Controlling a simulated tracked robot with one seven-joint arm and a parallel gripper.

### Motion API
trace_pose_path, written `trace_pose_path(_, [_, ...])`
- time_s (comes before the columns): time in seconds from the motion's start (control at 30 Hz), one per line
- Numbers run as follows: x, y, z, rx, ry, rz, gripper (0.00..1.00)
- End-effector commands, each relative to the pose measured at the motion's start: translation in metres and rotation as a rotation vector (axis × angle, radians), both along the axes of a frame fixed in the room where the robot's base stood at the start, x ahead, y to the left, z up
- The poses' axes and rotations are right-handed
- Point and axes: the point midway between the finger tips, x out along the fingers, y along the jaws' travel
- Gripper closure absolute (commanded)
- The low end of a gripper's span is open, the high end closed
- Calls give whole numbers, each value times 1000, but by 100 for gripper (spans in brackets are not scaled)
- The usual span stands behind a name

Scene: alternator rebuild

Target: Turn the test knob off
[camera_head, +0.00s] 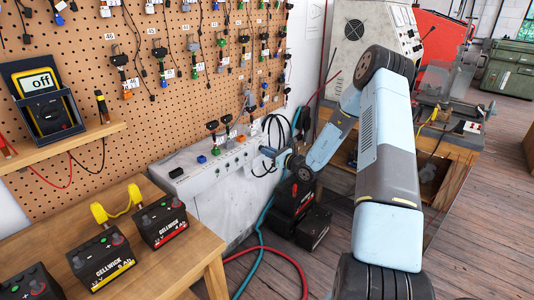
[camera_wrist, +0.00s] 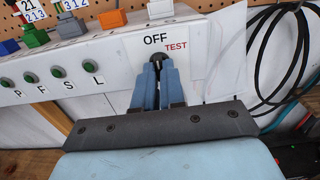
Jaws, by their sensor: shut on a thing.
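The test knob (camera_wrist: 156,57) is a small dark round knob on the white front panel of the test bench, below the black "OFF" label and left of the red "TEST" label. My gripper (camera_wrist: 155,70) has its two blue fingers shut on the knob. The fingers hide most of it, so I cannot tell which label it points to. In the head view my gripper (camera_head: 266,150) reaches the right end of the white test bench (camera_head: 222,200); the knob itself is hidden there.
Green buttons (camera_wrist: 55,71) marked P, F, S, L lie left of the knob. Coloured connectors (camera_head: 212,138) stand on the bench top. Black cables (camera_wrist: 285,45) hang to the right. Batteries (camera_head: 100,258) sit on the wooden table. A meter (camera_head: 40,95) on the shelf reads "off".

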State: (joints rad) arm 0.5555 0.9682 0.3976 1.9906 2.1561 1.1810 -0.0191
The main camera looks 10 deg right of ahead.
Motion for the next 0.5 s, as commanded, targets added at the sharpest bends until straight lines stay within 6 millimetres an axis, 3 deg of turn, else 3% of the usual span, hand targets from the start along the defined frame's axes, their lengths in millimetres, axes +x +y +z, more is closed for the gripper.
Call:
trace_pose_path(0.13, [-2,-1,-3,-2,6,0,100])
trace_pose_path(0.17, [-2,-1,-3,-2,7,0,90])
trace_pose_path(0.4, [-1,0,-2,0,4,0,67])
trace_pose_path(0.5, [-1,0,-1,0,4,1,65])
